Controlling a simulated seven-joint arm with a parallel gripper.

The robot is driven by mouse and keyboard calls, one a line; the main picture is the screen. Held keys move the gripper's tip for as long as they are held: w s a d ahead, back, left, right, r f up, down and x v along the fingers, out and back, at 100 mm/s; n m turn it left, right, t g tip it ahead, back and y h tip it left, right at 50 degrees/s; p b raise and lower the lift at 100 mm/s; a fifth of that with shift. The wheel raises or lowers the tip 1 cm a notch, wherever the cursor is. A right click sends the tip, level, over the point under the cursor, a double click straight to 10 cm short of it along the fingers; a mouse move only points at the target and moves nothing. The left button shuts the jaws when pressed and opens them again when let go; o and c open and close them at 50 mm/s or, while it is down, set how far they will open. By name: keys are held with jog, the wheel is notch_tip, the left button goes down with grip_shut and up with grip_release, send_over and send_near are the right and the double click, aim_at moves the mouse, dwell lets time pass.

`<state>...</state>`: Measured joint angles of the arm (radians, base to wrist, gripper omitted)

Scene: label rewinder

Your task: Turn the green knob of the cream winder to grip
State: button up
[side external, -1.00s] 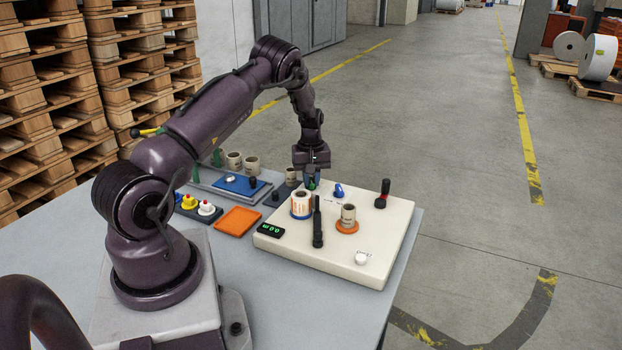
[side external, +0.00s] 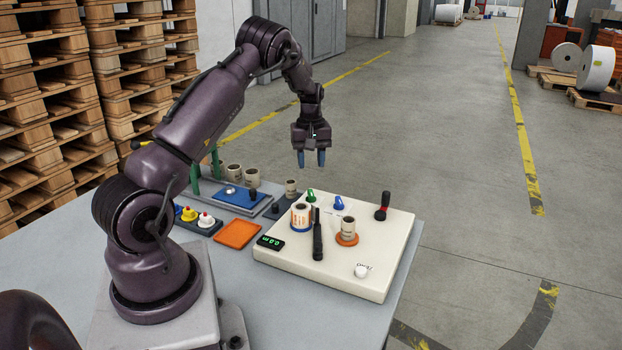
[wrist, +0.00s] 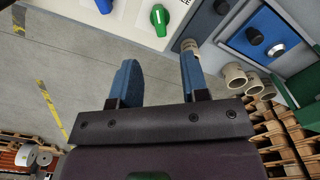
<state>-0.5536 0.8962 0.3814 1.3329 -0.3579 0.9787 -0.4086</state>
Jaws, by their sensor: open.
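The cream winder (side external: 335,270) lies on the grey table. Its green knob (side external: 311,196) stands near the back left edge, and it also shows in the wrist view (wrist: 159,18) with a white line on top. A blue knob (side external: 339,202) is to its right. My gripper (side external: 311,160) is above the green knob, apart from it.
On the winder are a label roll (side external: 301,217), a black lever (side external: 317,235), a core on an orange disc (side external: 347,230), a red-and-black lever (side external: 383,206) and a white button (side external: 361,271). An orange tray (side external: 237,234) and a blue panel (side external: 240,197) lie left. Space above the winder is clear.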

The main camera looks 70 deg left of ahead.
notch_tip(320, 180, up, 4)
jog(key=shift+f, duration=0.2)
dwell(0.4)
jog(key=s+d+r+m+t, duration=0.2)
jog(key=s+d+r+m, duration=0.3)
jog(key=d, duration=0.7)
jog(key=s+d+r+m+t, duration=0.1)
jog(key=s+d+r+m, duration=0.4)
jog(key=d, duration=0.6)
jog(key=s+d+r+m+t, duration=0.2)
jog(key=s+d+r+m, duration=0.4)
jog(key=d, duration=0.6)
jog(key=shift+d+r+t, duration=0.3)
jog(key=shift+d+r, duration=0.05)
jog(key=shift+r, duration=0.35)
